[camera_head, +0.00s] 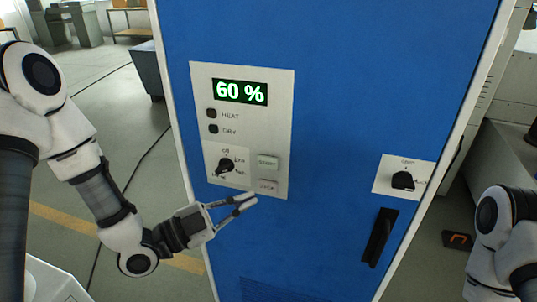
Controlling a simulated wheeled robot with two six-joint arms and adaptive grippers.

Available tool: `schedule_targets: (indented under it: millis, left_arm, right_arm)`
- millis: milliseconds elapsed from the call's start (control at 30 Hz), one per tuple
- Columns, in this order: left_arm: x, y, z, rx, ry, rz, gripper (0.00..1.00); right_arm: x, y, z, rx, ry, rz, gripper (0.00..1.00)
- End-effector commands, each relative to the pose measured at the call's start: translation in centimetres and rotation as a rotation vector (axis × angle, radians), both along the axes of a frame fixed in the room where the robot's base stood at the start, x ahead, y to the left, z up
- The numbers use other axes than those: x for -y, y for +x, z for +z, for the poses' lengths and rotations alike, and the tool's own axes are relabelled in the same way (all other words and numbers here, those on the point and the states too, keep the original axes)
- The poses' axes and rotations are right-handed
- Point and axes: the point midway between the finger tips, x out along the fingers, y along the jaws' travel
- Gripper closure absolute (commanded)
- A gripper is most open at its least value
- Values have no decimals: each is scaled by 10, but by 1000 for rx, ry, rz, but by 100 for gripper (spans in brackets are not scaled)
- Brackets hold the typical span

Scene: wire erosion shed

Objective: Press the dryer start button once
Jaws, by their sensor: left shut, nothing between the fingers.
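The dryer is a tall blue cabinet (340,90) with a pale control panel (280,110) on its front. A pale green start button (267,161) sits at the panel's lower right. A second, pinkish button (267,187) is just below it; its label is hard to read. The display (240,92) reads 60 %. The HEAT (211,113) and DRY (213,129) lamps look dark. My left gripper (250,199) is shut and empty, its fingertips just below and left of the pinkish button. Contact with the panel cannot be told. My right arm shows at the right edge; its gripper is out of view.
A black rotary knob (226,165) is left of the start button. Another knob plate (403,177) and a black door handle (380,238) are farther right on the cabinet. A dark object with an orange mark (458,240) lies at the right. Open floor is left of the cabinet.

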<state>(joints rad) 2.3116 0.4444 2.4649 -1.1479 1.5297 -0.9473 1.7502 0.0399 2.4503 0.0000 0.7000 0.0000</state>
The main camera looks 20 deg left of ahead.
Motion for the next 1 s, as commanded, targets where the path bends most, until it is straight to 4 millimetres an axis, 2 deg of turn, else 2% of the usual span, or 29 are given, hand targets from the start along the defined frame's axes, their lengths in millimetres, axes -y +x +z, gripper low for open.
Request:
schedule_targets:
  millis: [300, 467, 833, 1000]
  left_arm:
    - [0, 1, -1, 0, 2, 0, 100]
    - [1, 10, -1, 0, 5, -1, 100]
    - [3, 62, 0, 1, 5, -1, 100]
    - [3, 81, -2, 1, 4, -1, 100]
  right_arm:
    - [0, 0, -1, 0, 0, 0, 61]
    - [0, 0, 2, 0, 0, 0, 61]
    - [0, 0, 10, 0, 0, 0, 61]
    - [0, 0, 3, 0, 0, 0, 61]
